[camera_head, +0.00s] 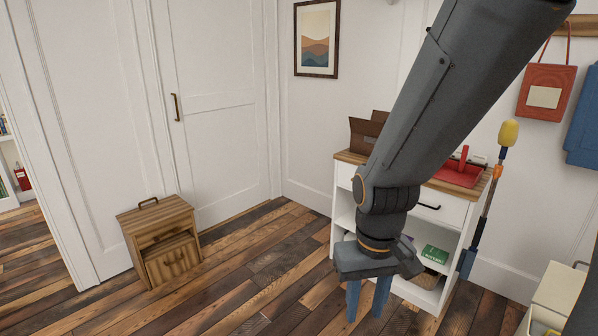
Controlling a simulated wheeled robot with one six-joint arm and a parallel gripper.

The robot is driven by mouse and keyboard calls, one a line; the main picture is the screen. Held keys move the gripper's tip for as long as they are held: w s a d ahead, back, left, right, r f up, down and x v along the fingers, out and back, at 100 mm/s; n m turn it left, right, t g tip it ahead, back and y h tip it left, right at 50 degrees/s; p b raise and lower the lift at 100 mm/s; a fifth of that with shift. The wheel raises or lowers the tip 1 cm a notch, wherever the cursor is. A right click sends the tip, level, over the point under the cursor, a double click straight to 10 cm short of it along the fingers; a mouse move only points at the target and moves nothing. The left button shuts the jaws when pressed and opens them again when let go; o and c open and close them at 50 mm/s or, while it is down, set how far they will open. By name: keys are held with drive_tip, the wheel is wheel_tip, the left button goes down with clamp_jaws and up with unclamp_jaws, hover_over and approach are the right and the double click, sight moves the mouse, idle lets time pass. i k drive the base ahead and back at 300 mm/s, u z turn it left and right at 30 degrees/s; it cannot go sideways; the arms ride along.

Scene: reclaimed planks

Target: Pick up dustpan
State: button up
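The dustpan (456,174) is red, with a short upright red handle. It lies on the wooden top of a white cabinet (345,200), at the right end, and my arm hides part of its left side. My gripper (366,303) hangs in front of the cabinet, pointing down, well below and to the left of the dustpan. Its two blue fingers are apart with nothing seen between them.
A brown open box (366,133) stands on the cabinet's left end. A yellow-topped pole (490,195) leans beside the cabinet's right side. A green box (435,254) sits on a shelf. A wooden cabinet (160,240) stands by the door; the plank floor between is clear.

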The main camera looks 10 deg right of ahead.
sight(461, 174)
drive_tip(key=z, duration=0.5)
drive_tip(key=i, duration=2)
drive_tip(key=z, duration=0.8)
